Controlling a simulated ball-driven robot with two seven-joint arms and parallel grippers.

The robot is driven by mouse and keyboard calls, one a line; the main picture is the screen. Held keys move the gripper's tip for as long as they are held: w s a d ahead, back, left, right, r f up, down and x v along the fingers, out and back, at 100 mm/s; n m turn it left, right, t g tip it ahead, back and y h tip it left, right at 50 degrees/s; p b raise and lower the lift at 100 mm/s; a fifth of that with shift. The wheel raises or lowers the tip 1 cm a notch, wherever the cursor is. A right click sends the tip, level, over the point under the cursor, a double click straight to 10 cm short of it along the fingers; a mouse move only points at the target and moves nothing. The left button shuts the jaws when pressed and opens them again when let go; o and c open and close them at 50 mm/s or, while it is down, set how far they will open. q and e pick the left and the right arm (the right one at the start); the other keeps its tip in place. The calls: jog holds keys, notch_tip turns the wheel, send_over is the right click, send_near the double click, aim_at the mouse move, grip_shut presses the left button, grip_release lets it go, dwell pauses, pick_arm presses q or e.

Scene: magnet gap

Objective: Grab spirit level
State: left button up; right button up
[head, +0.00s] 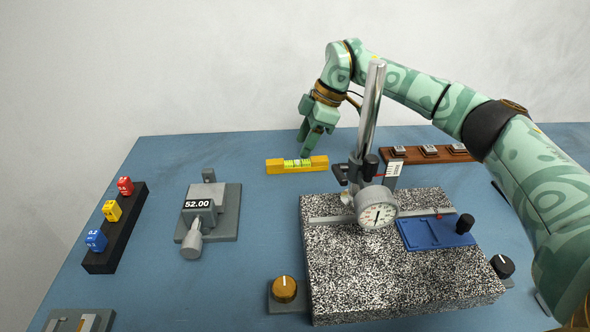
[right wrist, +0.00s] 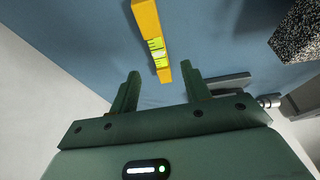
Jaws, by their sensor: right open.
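The spirit level (head: 280,166) is a yellow bar with a green vial, lying flat on the blue table near its back edge. It also shows in the right wrist view (right wrist: 147,22), where one end reaches toward the space between the fingers. My right gripper (head: 305,150) is just above and behind the level, fingers pointing down. In the right wrist view its two fingers (right wrist: 160,82) are apart, with nothing held between them. I cannot tell whether a finger touches the level. My left gripper is not in view.
A speckled granite block (head: 350,285) carries a dial gauge (head: 377,216) on a tall steel post (head: 371,110), right of the level. A brown rack (head: 405,158) stands behind it. A grey device (head: 215,205) is to the left.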

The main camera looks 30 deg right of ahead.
aim_at(298, 161)
jog(key=shift+a+f+b, duration=0.1)
jog(key=shift+f+b, duration=0.25)
jog(key=shift+f, duration=0.3)
jog(key=b+x, duration=0.1)
jog(key=x, duration=0.1)
jog(key=b+x, duration=0.1)
jog(key=x, duration=0.1)
jog(key=shift+d+f+b, duration=0.25)
jog(key=shift+d+b, duration=0.05)
jog(key=shift+w+a+f, duration=0.1)
jog(key=shift+r, duration=0.25)
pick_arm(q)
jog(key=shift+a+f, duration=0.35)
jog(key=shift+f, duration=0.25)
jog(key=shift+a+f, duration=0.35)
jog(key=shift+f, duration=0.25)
pick_arm(e)
grip_shut()
